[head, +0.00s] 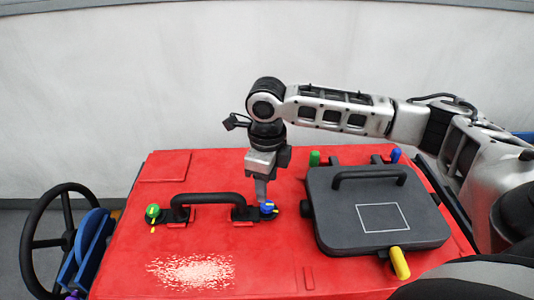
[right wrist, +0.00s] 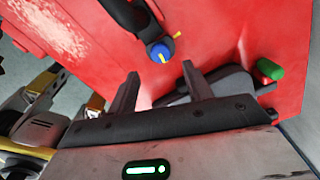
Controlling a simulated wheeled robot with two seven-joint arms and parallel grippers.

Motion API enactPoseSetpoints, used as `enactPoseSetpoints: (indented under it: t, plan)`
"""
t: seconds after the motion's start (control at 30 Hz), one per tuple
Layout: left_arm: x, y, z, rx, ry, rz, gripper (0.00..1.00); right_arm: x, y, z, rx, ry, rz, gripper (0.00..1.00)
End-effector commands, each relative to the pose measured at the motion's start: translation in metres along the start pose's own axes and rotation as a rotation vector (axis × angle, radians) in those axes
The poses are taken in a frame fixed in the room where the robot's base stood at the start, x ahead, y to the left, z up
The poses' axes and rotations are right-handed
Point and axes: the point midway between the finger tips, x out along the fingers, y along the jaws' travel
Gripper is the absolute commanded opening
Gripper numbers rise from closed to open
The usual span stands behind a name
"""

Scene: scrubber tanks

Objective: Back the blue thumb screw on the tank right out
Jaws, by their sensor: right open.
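The blue thumb screw (head: 268,207) sits at the right end of the black bar handle (head: 208,199) on the red tank top. It has a yellow stripe on its head, and a small yellow tab shows beside it. My right gripper (head: 261,195) points down just above and beside the screw. In the right wrist view the blue screw (right wrist: 160,53) lies beyond the open fingertips (right wrist: 160,76), roughly centred between them, with nothing held. Whether a finger touches the screw cannot be told. My left gripper is in neither view.
A green knob (head: 152,212) sits at the handle's left end. A dark grey lid (head: 330,232) with its own handle and a yellow lever (head: 399,262) is to the right. Behind it stand a green peg (head: 314,158) and a blue peg (head: 395,155). A steering wheel (head: 32,215) is at far left.

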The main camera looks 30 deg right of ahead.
Motion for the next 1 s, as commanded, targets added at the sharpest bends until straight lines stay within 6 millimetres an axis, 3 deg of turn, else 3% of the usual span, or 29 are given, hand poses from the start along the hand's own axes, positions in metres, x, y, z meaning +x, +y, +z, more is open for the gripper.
enactPoseSetpoints:
  t: [0.2,0.4,0.87,1.0]
  plan:
    - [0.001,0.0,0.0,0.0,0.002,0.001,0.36,-0.051,0.0,0.001,-0.002,-0.003,-0.001,0.5]
    - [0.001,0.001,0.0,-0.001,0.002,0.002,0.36,-0.079,0.001,0.0,-0.001,0.0,0.001,0.5]
    - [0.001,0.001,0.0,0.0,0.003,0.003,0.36,-0.087,0.0,0.001,0.002,-0.003,0.0,0.5]
    - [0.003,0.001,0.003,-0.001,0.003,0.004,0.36,-0.088,-0.012,0.026,0.097,-0.137,-0.06,0.5]
